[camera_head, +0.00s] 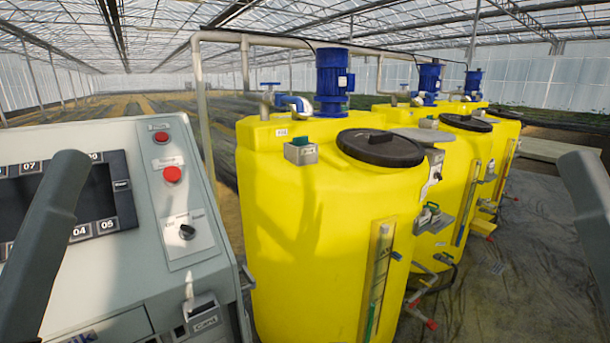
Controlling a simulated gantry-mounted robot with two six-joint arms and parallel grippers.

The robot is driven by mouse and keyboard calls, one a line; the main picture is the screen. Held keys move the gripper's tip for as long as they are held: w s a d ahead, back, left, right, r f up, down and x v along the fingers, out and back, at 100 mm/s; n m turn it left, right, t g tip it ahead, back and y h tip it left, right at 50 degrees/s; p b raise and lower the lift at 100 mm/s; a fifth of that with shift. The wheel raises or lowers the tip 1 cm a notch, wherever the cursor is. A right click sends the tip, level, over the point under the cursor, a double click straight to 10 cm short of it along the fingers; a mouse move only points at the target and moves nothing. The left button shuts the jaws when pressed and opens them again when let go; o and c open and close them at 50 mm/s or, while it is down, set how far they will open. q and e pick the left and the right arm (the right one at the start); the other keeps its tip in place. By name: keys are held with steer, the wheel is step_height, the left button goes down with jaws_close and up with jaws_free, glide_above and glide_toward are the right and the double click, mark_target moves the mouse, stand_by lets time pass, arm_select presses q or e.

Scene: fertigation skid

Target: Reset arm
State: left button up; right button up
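Two dark grey rounded bars of my own arms show, one at the left edge and one at the right edge. The left one stands in front of the control cabinet (95,268) and covers part of its screen panel. The right one stands over the dark floor, to the right of the yellow tanks. No fingertips of either gripper show, so I cannot see what they hold. The nearest yellow tank (290,230) stands in the middle, with a black lid (380,149) and a blue motor (334,78) on top.
The cabinet carries two red buttons (172,174), a black rotary knob (187,231) and a card holder (202,306). More yellow tanks (445,175) stand behind the nearest one. A grey pipe (201,95) rises between cabinet and tanks. Dark floor sheeting (520,260) lies open at the right.

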arm_select(q)
step_height(320, 180, up, 38)
steer(key=p, duration=3.7)
steer(key=shift+r+h, duration=0.25)
steer(key=shift+h, duration=0.05)
steer(key=shift+o, duration=1.4)
steer(key=shift+f, duration=0.2)
